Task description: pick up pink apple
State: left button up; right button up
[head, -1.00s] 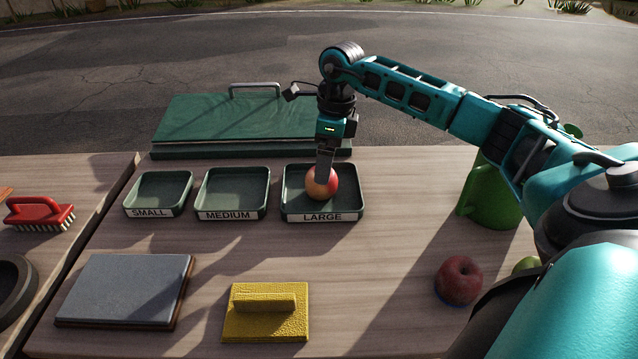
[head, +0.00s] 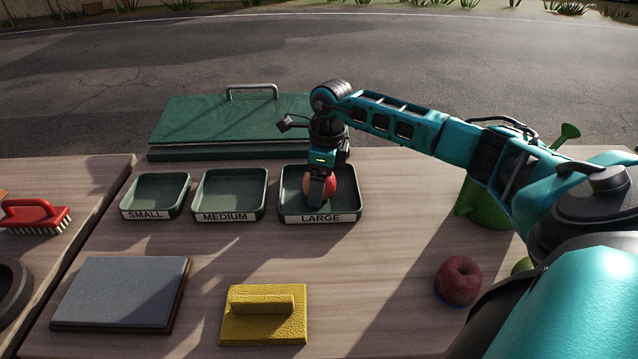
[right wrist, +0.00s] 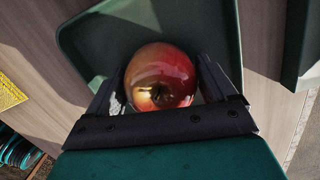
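A red apple with yellow-orange patches (head: 346,186) sits in the tray labelled LARGE (head: 318,218). My right gripper (head: 318,192) is lowered over this apple, one finger covering part of it in the head view. In the right wrist view the apple (right wrist: 160,78) lies between the two fingers, which look spread, with narrow gaps beside it. Contact at the fingertips is hard to see. A second, dull pinkish-red apple (head: 458,280) rests on the table at the right, away from the gripper. My left gripper is not in view.
Trays labelled SMALL (head: 155,213) and MEDIUM (head: 226,216) stand left of LARGE and are empty. A green lidded box (head: 230,120) is behind them. A green watering can (head: 480,205) stands at right, partly behind my arm. A yellow float (head: 262,325) and grey slab (head: 120,292) lie in front.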

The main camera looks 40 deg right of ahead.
jog(key=c, duration=0.8)
